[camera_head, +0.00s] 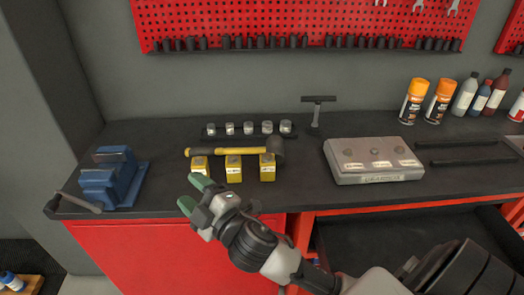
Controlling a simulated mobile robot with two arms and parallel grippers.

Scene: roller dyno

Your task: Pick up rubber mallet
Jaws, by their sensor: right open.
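The rubber mallet (232,151) has a yellow handle and a dark head. It lies sideways on the workbench, handle to the left and head to the right, at or on top of the yellow blocks; I cannot tell if it rests on them. My right gripper (193,193) reaches in from the lower right, with green fingertips pointing up-left. It is open and empty, in front of the left yellow block and nearer to me than the mallet handle, apart from it. My left gripper is not in view.
Yellow blocks (234,170) stand along the mallet. Behind are small sockets on a rack (248,129). A blue vise (112,177) is at left, a grey case (372,170) and black T-shaped tool (316,112) at right, spray cans (412,100) farther right. An open drawer (400,235) is below.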

